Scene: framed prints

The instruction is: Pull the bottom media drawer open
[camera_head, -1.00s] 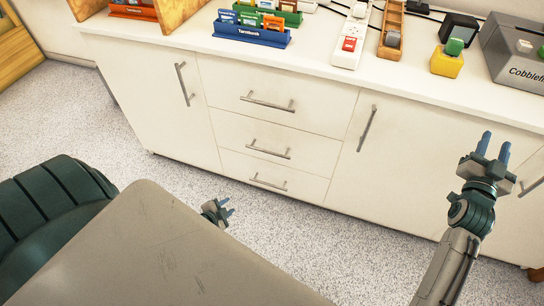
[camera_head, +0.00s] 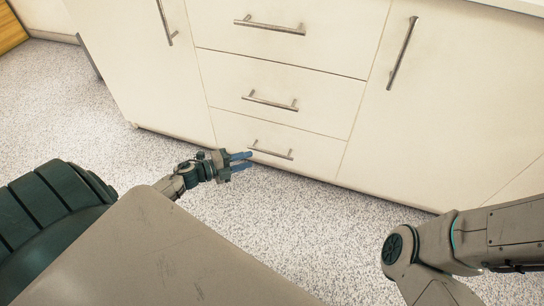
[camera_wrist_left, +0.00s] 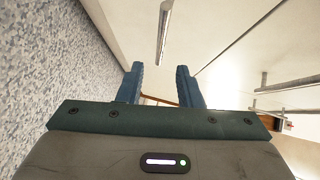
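The bottom drawer (camera_head: 316,153) is the lowest of three cream drawer fronts and looks shut. Its metal bar handle (camera_head: 272,152) runs across the front. My left gripper (camera_head: 250,160) is open and empty, its two blue fingers pointing right near the left end of that handle. In the left wrist view, the open fingers (camera_wrist_left: 160,70) are apart, and a bar handle (camera_wrist_left: 163,30) lies ahead, roughly in line with the gap between them. Contact with the handle does not show. My right gripper is out of view; only part of its arm shows at lower right.
The middle drawer (camera_head: 320,99) and top drawer (camera_head: 340,40) above look shut. Cabinet doors with long handles flank them, a left door (camera_head: 120,70) and a right door (camera_head: 440,120). Speckled floor (camera_head: 300,230) lies clear in front of the cabinet.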

